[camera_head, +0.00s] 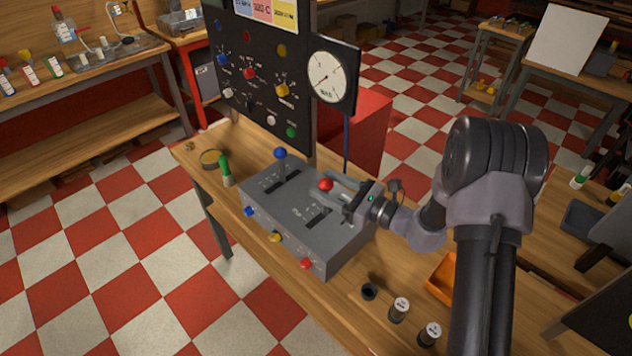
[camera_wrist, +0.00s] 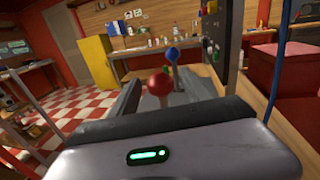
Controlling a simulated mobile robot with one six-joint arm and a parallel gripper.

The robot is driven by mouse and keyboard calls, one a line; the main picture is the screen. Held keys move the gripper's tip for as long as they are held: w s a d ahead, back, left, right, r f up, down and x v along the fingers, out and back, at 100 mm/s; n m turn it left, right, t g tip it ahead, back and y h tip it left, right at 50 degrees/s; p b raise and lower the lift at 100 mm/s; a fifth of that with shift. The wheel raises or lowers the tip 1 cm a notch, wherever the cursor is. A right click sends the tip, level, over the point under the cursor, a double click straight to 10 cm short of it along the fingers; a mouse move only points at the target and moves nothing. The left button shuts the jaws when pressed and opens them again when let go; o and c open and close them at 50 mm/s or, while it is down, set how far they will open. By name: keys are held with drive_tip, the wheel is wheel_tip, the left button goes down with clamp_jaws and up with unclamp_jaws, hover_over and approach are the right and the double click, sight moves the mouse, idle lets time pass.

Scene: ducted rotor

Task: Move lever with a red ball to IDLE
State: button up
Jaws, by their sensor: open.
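The lever with a red ball (camera_head: 326,184) stands up from a slot on the grey control box (camera_head: 260,208), right of the lever with a blue ball (camera_head: 281,153). My gripper (camera_head: 337,187) is open, with its fingers at the red ball's height and close to it. In the wrist view the red ball (camera_wrist: 159,83) is between the two fingers (camera_wrist: 160,95), and the blue ball (camera_wrist: 173,54) is behind it. I cannot tell whether a finger touches the red lever. The slot labels are too small to read, so the IDLE mark cannot be made out.
The black panel (camera_head: 250,85) with knobs and a round gauge (camera_head: 331,76) rises behind the box. A green-topped bottle (camera_head: 225,171) stands left of the box. An orange tray (camera_head: 443,279) and small jars (camera_head: 399,310) lie on the wooden bench at the front right.

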drive_tip(key=shift+x, duration=1.7)
clamp_jaws()
